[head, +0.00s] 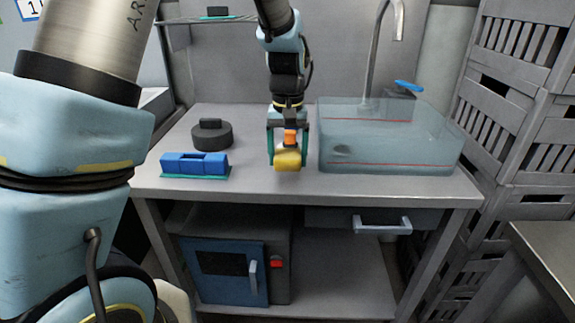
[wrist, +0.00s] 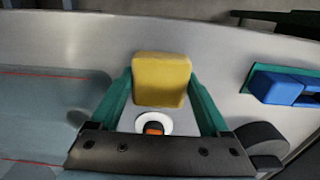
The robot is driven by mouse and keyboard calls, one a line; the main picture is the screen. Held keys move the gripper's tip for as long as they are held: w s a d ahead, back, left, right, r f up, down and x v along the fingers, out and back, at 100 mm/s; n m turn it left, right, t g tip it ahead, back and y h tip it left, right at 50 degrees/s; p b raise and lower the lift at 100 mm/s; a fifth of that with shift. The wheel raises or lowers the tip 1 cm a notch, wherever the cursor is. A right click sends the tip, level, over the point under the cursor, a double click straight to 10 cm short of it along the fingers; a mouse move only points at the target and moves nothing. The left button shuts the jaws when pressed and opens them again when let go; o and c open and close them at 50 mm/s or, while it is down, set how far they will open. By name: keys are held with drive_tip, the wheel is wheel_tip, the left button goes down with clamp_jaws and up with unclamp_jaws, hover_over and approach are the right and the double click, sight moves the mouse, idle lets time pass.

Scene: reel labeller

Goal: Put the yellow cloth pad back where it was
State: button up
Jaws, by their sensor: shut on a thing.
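The yellow cloth pad (head: 287,159) is held between the two green fingers of my gripper (head: 288,148), over the worktop near its front edge. In the wrist view the pad (wrist: 161,78) sits between the fingertips of my gripper (wrist: 161,88), one finger on each side. A small orange part (head: 290,137) shows just above the pad; in the wrist view it has a white ring around it. I cannot tell whether the pad's underside touches the worktop (head: 250,182).
A blue block (head: 195,163) on a green base and a dark round piece with a handle (head: 212,135) stand left of my gripper. A translucent water basin (head: 385,150) with a tap (head: 376,50) is close on the right. Grey crates (head: 520,130) are stacked far right.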

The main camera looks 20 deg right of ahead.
sight(288, 167)
drive_tip(key=shift+f, duration=1.65)
drive_tip(key=shift+f, duration=0.1)
drive_tip(key=o, duration=1.3)
wheel_tip(288, 167, up, 12)
drive_tip(key=shift+r+b, duration=0.15)
drive_tip(key=shift+b, duration=0.25)
drive_tip(key=s+a+f+n, duration=0.1)
drive_tip(key=a+f, duration=0.1)
drive_tip(key=a, duration=0.8)
drive_tip(key=s+a+f+n+t, duration=0.1)
drive_tip(key=a+f, duration=0.2)
drive_tip(key=a, duration=0.7)
drive_tip(key=s+a+f+n, duration=0.1)
drive_tip(key=s+a+f, duration=0.1)
drive_tip(key=a, duration=0.8)
drive_tip(key=shift+f+n+t, duration=0.2)
drive_tip(key=shift+n+t, duration=0.1)
drive_tip(key=shift+n, duration=0.1)
